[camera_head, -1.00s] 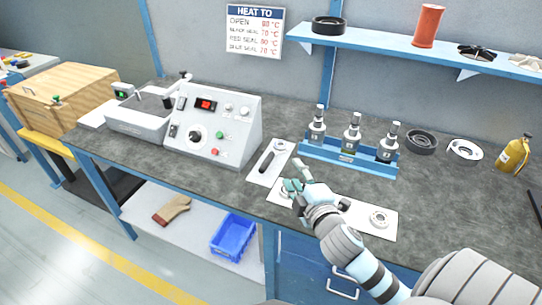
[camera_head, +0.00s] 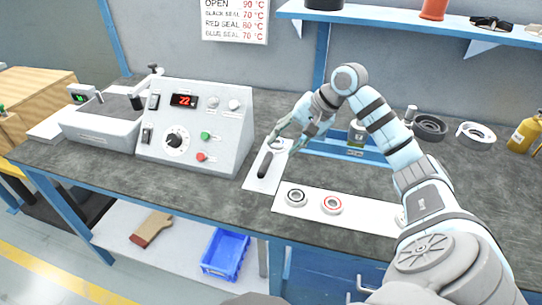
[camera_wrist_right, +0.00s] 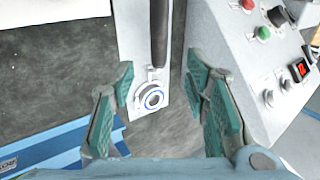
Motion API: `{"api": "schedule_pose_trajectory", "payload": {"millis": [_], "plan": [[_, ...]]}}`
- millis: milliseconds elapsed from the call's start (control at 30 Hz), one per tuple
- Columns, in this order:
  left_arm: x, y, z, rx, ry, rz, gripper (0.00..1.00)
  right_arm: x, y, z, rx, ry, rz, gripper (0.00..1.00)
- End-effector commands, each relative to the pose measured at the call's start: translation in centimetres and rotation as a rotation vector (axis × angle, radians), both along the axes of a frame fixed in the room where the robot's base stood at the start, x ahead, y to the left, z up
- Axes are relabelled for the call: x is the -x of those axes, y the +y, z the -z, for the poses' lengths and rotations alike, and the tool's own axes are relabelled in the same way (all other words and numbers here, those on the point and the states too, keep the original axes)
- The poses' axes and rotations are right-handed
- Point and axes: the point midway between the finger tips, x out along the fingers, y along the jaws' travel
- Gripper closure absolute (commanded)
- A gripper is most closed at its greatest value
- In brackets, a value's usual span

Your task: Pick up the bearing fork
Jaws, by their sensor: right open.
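The bearing fork (camera_head: 265,166) lies on a narrow white mat (camera_head: 252,183) beside the control box. Its black handle (camera_wrist_right: 159,35) and light metal head show in the right wrist view. A ring with a blue circle (camera_wrist_right: 152,97) sits at the head end; I cannot tell whether it lies within the fork. My right gripper (camera_head: 284,140) is open and empty above the head end. In the wrist view its green-padded fingers (camera_wrist_right: 160,85) stand apart, on either side of the ring, without visible contact. My left gripper is out of view.
The control box (camera_head: 196,125) stands close left of the fork. A blue rack (camera_head: 345,150) is to the right, partly behind my arm. A white mat (camera_head: 365,214) in front holds a black-ringed bearing (camera_head: 296,196) and a red-ringed bearing (camera_head: 332,204). A shelf (camera_head: 400,16) hangs above.

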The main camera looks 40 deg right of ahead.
Motion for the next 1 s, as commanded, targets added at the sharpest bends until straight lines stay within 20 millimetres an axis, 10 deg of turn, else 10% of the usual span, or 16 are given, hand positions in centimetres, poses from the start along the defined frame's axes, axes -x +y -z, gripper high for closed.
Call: {"api": "schedule_pose_trajectory", "payload": {"millis": [633, 1000], "plan": [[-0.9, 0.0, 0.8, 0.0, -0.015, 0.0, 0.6, -2.7, 2.7, 6.3, -0.001, -0.001, 0.004, 0.58], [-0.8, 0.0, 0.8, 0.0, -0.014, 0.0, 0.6, -2.7, 2.7, 6.2, -0.002, 0.0, 0.004, 1.0]]}}
